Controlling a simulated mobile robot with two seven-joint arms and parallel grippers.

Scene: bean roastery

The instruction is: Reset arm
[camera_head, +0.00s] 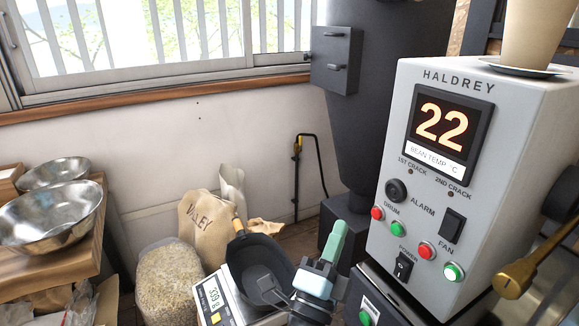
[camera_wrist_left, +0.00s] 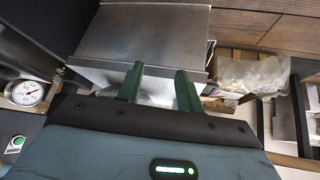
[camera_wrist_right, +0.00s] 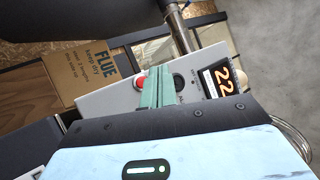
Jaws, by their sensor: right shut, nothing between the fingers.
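My right gripper (camera_head: 338,232) stands at the lower middle of the head view, just left of the grey control box. Its green fingers point up and are closed together with nothing between them. In the right wrist view its fingers (camera_wrist_right: 155,88) are shut in front of the box's panel. I cannot tell whether they touch it. My left gripper shows only in the left wrist view (camera_wrist_left: 160,85). Its two green fingers are apart and empty, over or near a grey metal surface (camera_wrist_left: 145,40).
The control box (camera_head: 388,248) reads 22 and has several buttons. A scale (camera_head: 215,302) carries a black scoop (camera_head: 262,265). Sacks (camera_head: 205,225) stand behind it. Metal bowls (camera_head: 50,215) sit on a wooden table at left. A dark column (camera_head: 365,120) rises behind my right gripper.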

